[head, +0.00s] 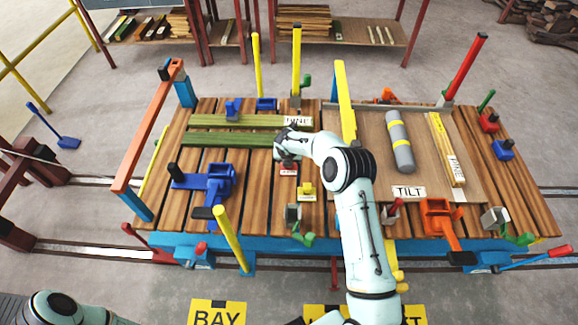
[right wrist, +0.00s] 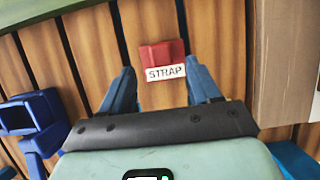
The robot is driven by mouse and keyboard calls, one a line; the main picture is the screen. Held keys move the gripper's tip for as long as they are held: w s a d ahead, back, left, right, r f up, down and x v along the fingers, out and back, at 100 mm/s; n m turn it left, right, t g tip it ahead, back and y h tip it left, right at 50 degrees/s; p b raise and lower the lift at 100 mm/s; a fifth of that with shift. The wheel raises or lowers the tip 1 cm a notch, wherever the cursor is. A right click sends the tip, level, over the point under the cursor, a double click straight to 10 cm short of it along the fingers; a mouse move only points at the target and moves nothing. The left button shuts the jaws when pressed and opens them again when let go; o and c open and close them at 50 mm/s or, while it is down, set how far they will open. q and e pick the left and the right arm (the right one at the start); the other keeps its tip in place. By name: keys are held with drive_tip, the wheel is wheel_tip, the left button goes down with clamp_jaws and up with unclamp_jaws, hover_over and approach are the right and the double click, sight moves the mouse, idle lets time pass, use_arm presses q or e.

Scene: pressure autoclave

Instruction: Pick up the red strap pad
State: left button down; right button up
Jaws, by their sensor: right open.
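The red strap pad (right wrist: 162,54) lies on the wooden slats in the right wrist view, with a white STRAP label on its near side. In the head view only part of the pad (head: 289,169) shows just below my right gripper (head: 287,157). In the right wrist view my right gripper (right wrist: 162,80) is open, its two blue fingers apart. The pad appears between and slightly beyond the fingertips, with nothing held. I cannot tell the exact height above it. My left arm shows at the bottom left of the head view, but its gripper is out of sight.
A yellow block (head: 306,191) sits just right of the pad. A blue clamp (head: 216,184) stands to the left, and green strips (head: 230,139) lie behind. A grey cylinder (head: 399,142) lies on the TILT board (head: 375,175). Upright yellow posts (head: 231,240) rise around the table.

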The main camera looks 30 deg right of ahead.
drive_tip(key=shift+p+x, duration=0.45)
drive_tip(key=shift+x, duration=2.2)
drive_tip(key=shift+s, duration=0.1)
drive_tip(key=c, duration=1)
